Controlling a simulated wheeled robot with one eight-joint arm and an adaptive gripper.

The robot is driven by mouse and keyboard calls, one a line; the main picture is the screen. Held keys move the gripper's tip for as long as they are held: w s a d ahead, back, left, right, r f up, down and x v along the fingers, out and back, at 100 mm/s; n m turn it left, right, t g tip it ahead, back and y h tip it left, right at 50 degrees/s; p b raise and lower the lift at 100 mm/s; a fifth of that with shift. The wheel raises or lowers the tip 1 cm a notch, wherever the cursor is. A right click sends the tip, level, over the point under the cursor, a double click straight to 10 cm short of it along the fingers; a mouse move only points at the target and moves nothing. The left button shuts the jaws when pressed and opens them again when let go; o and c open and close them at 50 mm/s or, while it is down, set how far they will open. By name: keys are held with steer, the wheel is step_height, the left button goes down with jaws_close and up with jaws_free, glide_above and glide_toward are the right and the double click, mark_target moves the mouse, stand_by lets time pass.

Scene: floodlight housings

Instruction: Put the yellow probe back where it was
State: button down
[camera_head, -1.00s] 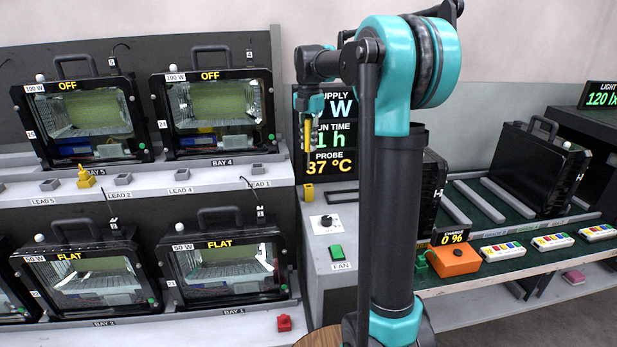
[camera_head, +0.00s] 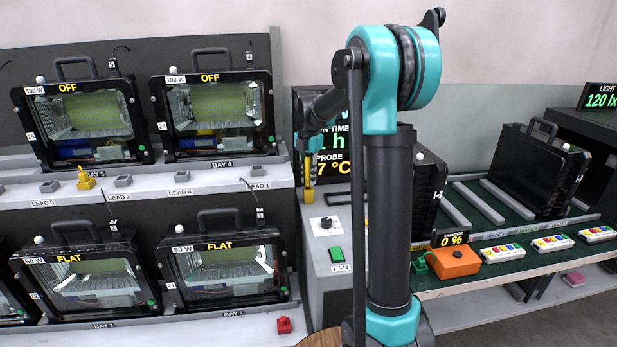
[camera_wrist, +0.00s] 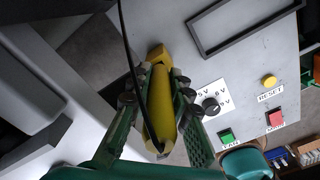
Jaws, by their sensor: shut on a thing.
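The yellow probe (camera_wrist: 160,105) is between my gripper's fingers (camera_wrist: 160,95) in the wrist view, with a dark cable running over it. In the head view my gripper (camera_head: 309,158) points down over the left part of the grey console, shut on the probe (camera_head: 309,173). The small yellow holder (camera_head: 308,196) stands on the console top directly under the probe. It also shows in the wrist view (camera_wrist: 158,54), at the probe's far end. The probe's lower end meets or almost meets the holder; I cannot tell whether it is inside.
The console has a black dial (camera_head: 326,222), a green FAN button (camera_head: 336,254) and a raised dark frame (camera_wrist: 245,25). A display panel (camera_head: 338,160) stands behind my gripper. Floodlight housings (camera_head: 213,115) fill the racks to the left.

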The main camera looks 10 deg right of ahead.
steer(key=shift+f, duration=0.1)
steer(key=c, duration=1.4)
jaws_free()
step_height(320, 180, up, 12)
steer(key=shift+r, duration=0.15)
